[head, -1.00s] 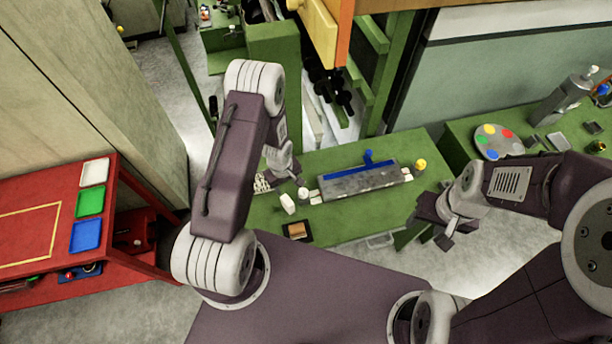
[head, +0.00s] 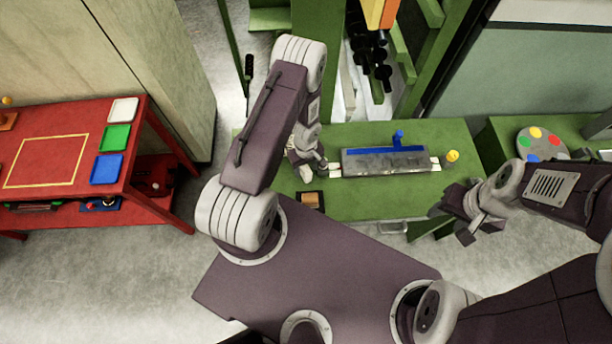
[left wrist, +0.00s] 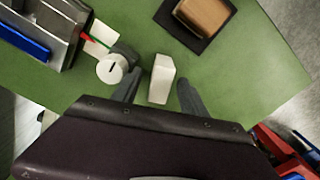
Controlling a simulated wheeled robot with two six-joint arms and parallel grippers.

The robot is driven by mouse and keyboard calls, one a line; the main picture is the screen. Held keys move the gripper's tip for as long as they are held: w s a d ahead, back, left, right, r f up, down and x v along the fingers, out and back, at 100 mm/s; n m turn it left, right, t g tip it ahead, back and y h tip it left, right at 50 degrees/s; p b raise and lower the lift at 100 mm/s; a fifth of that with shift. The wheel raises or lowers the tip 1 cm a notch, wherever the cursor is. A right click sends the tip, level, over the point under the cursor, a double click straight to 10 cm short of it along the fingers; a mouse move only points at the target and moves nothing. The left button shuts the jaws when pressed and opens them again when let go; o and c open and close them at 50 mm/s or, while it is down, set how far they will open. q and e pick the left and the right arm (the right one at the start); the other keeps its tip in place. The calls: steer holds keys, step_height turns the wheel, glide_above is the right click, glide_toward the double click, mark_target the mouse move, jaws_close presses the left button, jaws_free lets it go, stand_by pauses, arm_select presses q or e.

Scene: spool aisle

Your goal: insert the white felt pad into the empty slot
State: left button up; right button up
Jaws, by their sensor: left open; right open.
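A white block (left wrist: 161,82), which looks like the felt pad, stands on the green table between my left gripper's fingers (left wrist: 159,94) in the left wrist view. The fingers are open, with a gap on both sides of it. In the head view my left gripper (head: 314,172) is at the left end of the grey fixture (head: 362,164) and hides the pad. The fixture has a blue bar and handle (head: 398,140) on top and pale tabs at both ends. I cannot make out the empty slot.
A white round knob with a dark line (left wrist: 112,69) stands close beside the left finger. A dark tray with a tan block (head: 310,200) lies near the table's front edge. A yellow knob (head: 452,156) is at the right. A red table (head: 60,150) stands at far left.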

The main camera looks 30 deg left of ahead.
arm_select(q)
steer(key=shift+s+a+f, duration=0.1)
steer(key=shift+a+f, duration=0.1)
steer(key=shift+f, duration=0.25)
steer(key=shift+d, duration=0.2)
steer(key=c, duration=0.7)
jaws_close()
steer(key=shift+a, duration=0.1)
steer(key=shift+r, duration=0.1)
